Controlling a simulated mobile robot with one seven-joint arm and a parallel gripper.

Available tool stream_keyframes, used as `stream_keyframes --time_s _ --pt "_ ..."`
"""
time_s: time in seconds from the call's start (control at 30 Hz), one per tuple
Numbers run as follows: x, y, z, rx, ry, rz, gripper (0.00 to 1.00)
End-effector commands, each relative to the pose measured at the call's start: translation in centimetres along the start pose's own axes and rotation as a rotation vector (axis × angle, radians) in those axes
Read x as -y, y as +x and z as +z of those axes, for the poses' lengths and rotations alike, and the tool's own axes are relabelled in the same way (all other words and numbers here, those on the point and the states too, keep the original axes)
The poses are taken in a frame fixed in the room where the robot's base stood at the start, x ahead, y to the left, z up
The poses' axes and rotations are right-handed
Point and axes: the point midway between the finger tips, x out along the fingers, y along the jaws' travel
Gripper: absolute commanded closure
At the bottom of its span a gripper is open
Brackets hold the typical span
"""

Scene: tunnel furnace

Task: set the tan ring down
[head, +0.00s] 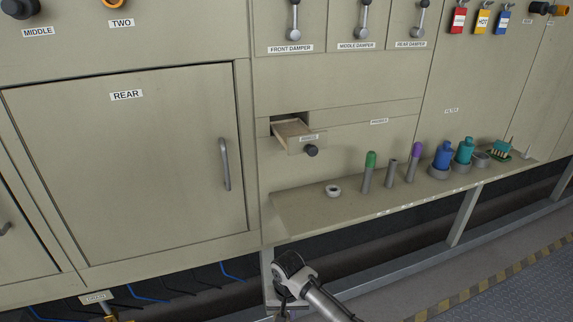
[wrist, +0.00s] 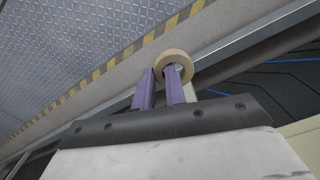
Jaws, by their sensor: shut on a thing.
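The tan ring (wrist: 171,54) shows in the wrist view at the tips of my gripper's purple fingers (wrist: 162,76). My gripper is shut on it, and the fingertips overlap its lower left side. One fingertip lies at the ring's hole; whether it passes through I cannot tell. In the head view my arm's end (head: 287,285) is low in the picture, below the shelf's front edge. The ring cannot be made out there.
A shelf (head: 310,212) on the furnace front holds a small pale ring (head: 333,190), green-topped (head: 369,173) and purple-topped (head: 413,162) cylinders, and blue (head: 442,157) and teal (head: 464,152) bottles. Its left front is clear. A small drawer (head: 296,133) stands open above.

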Motion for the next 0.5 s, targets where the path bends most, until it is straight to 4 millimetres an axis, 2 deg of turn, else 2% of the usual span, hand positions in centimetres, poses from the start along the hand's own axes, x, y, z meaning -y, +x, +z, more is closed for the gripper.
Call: stream_keyframes --time_s 0.17,0.3,0.4,0.5 --pt "0.2 3.4 0.7 0.005 0.034 -0.006 1.00" --pt "0.2 7.0 1.5 0.005 0.035 -0.007 1.00" --pt "0.2 9.0 2.0 0.004 0.030 -0.003 1.00" --pt "0.4 10.2 2.4 0.004 0.027 -0.003 1.00"
